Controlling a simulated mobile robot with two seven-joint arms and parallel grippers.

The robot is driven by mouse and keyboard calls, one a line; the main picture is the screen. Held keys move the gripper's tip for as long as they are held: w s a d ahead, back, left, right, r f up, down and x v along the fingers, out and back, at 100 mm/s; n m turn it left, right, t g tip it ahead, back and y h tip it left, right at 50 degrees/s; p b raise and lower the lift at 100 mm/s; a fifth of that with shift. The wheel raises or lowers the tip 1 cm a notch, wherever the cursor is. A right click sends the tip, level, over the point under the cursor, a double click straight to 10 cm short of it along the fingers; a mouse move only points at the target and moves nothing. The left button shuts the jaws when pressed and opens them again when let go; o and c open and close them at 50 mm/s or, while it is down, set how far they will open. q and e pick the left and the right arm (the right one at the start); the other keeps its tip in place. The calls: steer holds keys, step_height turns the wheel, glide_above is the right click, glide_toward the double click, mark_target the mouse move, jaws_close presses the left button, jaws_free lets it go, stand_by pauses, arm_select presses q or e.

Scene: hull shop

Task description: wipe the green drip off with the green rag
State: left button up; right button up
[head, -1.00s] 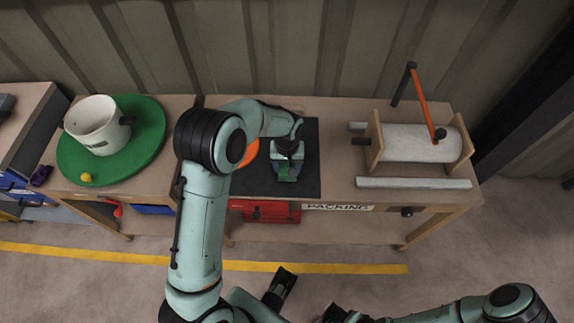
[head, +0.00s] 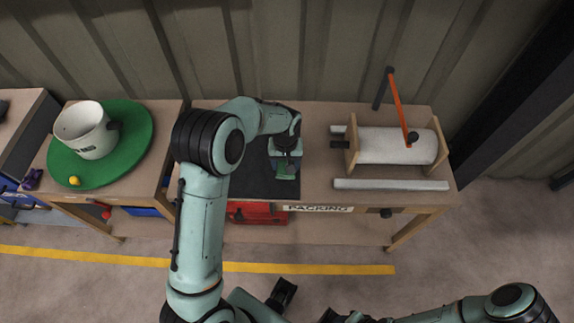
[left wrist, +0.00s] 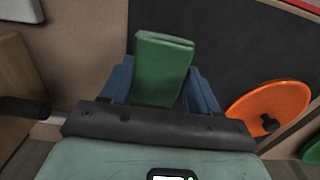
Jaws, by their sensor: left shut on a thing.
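My left gripper (head: 286,168) is over the right part of the dark mat (head: 249,182) on the packing bench. It is shut on the green rag (left wrist: 162,66), which shows as a folded pad between the blue fingers in the left wrist view. The rag (head: 285,173) is small and low under the gripper in the head view. I cannot tell whether it touches the mat. No green drip shows; the arm, gripper and rag cover part of the mat. My right gripper (head: 332,316) is only partly in view at the bottom, away from the bench.
An orange disc (left wrist: 268,105) lies on the mat's side in the left wrist view. A paper roll (head: 393,146) in a wooden holder with an orange-handled arm stands right; a pale bar (head: 390,185) lies before it. Left are a green round board (head: 132,150), white pot (head: 85,132) and yellow ball (head: 74,181).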

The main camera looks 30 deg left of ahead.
arm_select(q)
steer(key=shift+w+r+p, duration=0.1)
steer(key=shift+r+p, duration=1.25)
steer(key=shift+r, duration=0.9)
steer(key=shift+f, duration=0.1)
